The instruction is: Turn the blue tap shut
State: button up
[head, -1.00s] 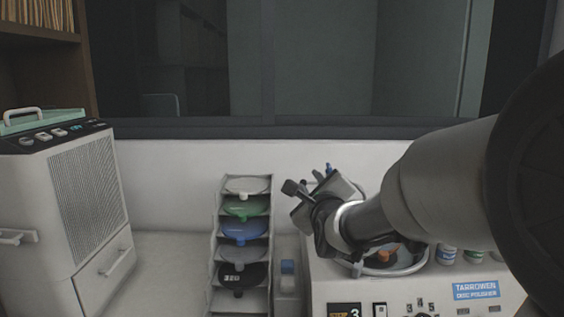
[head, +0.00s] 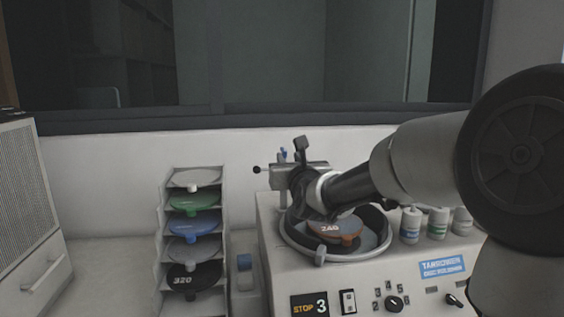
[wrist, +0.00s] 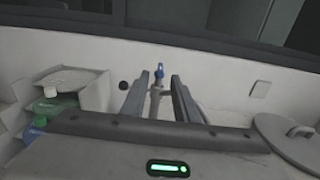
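The blue tap is a small blue lever on top of a thin grey pipe. In the wrist view the tap (wrist: 160,69) stands upright straight ahead, between the lines of my two fingers. In the head view the tap (head: 283,153) shows small, just behind my gripper. My gripper (wrist: 159,78) is open and empty, its fingers apart on either side of the pipe. I cannot tell whether the tips reach the tap or stop short of it. My wrist hides the lower pipe in the head view.
The polisher (head: 400,285) has a bowl with an orange disc (head: 335,229) below my wrist. Several bottles (head: 410,225) stand right of it. A disc rack (head: 160,250) is at left. A round lid (wrist: 290,145) lies at right in the wrist view. A wall is behind.

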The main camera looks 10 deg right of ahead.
aim_at(284, 149)
jog(key=w, duration=0.9)
jog(key=shift+w+p, duration=0.2)
jog(key=shift+p, duration=0.15)
grip_shut()
